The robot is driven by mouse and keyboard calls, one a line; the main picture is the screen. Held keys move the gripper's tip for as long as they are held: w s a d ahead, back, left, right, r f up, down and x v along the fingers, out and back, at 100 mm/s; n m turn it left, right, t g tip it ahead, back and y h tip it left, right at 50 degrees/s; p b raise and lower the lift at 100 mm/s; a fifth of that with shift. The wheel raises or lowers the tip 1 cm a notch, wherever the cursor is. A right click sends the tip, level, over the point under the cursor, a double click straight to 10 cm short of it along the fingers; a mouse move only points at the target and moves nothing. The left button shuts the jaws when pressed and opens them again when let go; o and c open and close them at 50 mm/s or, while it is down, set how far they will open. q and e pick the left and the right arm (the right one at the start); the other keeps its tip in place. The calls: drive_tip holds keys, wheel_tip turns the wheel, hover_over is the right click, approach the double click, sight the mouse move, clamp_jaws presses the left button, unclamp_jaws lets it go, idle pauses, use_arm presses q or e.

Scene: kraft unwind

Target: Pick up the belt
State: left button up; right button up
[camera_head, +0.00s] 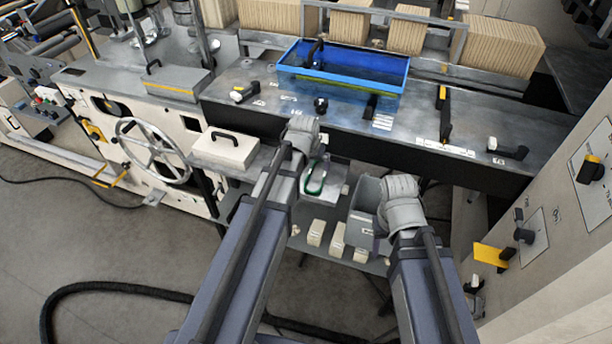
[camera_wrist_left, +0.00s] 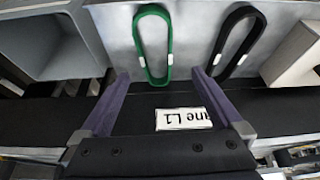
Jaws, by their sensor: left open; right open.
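A green belt loop (camera_wrist_left: 140,48) lies flat on a grey surface in the left wrist view. A black belt loop (camera_wrist_left: 232,42) lies to its right. Both have small white marks on their sides. My left gripper (camera_wrist_left: 158,74) is open and empty, its fingers on either side of the green loop's near end, with no visible contact. In the head view the green loop (camera_head: 316,180) shows beside my left arm, which hides my left fingers there. My right arm ends over a grey bin, and its fingers are hidden.
A grey bin (camera_head: 364,213) stands right of the belts. Pale blocks (camera_head: 338,238) stand on the lower shelf. A blue tray (camera_head: 345,68) is on the bench above. A partly cut-off label (camera_wrist_left: 184,119) reads "ane L1". A beige box (camera_head: 224,148) is at the left.

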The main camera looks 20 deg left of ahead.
sight(317, 176)
use_arm(q)
drive_tip(key=shift+b+x, duration=1.15)
drive_tip(key=shift+x, duration=0.15)
drive_tip(key=b+x, duration=0.5)
drive_tip(key=shift+w+d+f, duration=0.15)
drive_tip(key=shift+d+f, duration=0.05)
drive_tip(key=shift+d, duration=0.1)
drive_tip(key=shift+r, duration=0.1)
drive_tip(key=c, duration=1.4)
drive_tip(key=shift+c, duration=0.2)
drive_tip(key=shift+r+p, duration=0.2)
drive_tip(key=shift+p, duration=0.1)
